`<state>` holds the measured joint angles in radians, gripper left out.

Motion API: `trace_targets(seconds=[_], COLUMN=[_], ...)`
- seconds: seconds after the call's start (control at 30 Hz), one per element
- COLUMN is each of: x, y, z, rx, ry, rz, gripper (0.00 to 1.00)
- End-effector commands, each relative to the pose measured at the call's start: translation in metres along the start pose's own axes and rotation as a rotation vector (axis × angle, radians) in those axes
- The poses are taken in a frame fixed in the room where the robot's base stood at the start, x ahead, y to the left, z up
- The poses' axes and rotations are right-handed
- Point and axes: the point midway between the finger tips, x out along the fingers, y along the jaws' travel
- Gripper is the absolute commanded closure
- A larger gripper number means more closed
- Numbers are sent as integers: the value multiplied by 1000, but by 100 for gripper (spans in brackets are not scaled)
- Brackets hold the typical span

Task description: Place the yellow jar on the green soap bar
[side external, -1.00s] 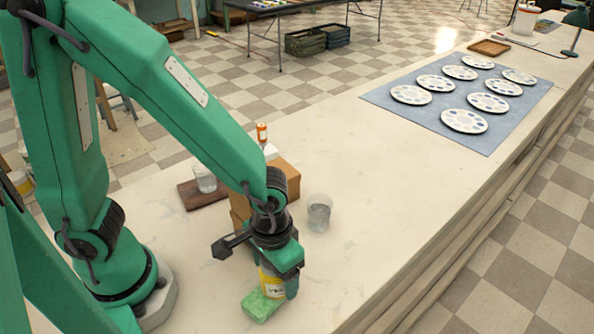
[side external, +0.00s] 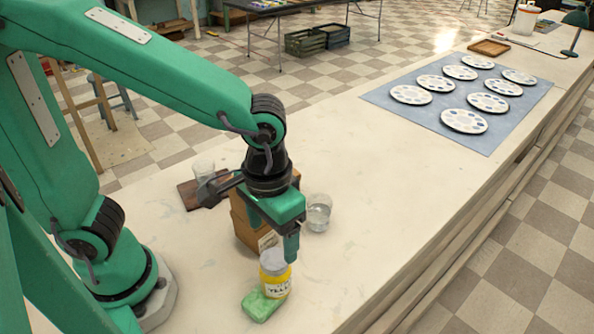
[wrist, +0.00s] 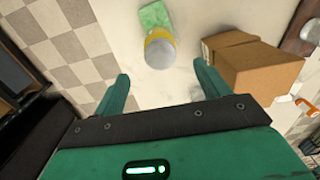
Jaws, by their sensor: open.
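The yellow jar (side external: 275,274), with a grey-white lid, stands upright at one end of the green soap bar (side external: 259,307). Its base overlaps that end of the bar and appears to rest on it; the contact is partly hidden. The wrist view shows the jar (wrist: 160,50) from above, with the soap (wrist: 153,15) beyond it. My gripper (wrist: 162,71) is open and empty, its fingers wide apart on either side of the jar's line. In the side view my gripper (side external: 288,252) is above and behind the jar, clear of it.
Cardboard boxes (side external: 246,228) stand close behind my gripper, with a glass of water (side external: 319,213) to their right. Another glass (side external: 204,172) is on a brown board (side external: 190,194). A blue mat (side external: 385,97) with several palettes lies farther back. The counter's middle is clear.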

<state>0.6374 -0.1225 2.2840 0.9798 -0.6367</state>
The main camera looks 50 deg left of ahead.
Motion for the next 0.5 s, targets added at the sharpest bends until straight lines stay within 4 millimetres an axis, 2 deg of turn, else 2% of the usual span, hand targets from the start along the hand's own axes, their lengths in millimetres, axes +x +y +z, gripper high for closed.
trace_targets(seconds=[0.17,0.5], x=[-7,-8], y=[0,0], z=[0,0], rx=[0,0], ry=[1,0], rz=[1,0], gripper=[25,25])
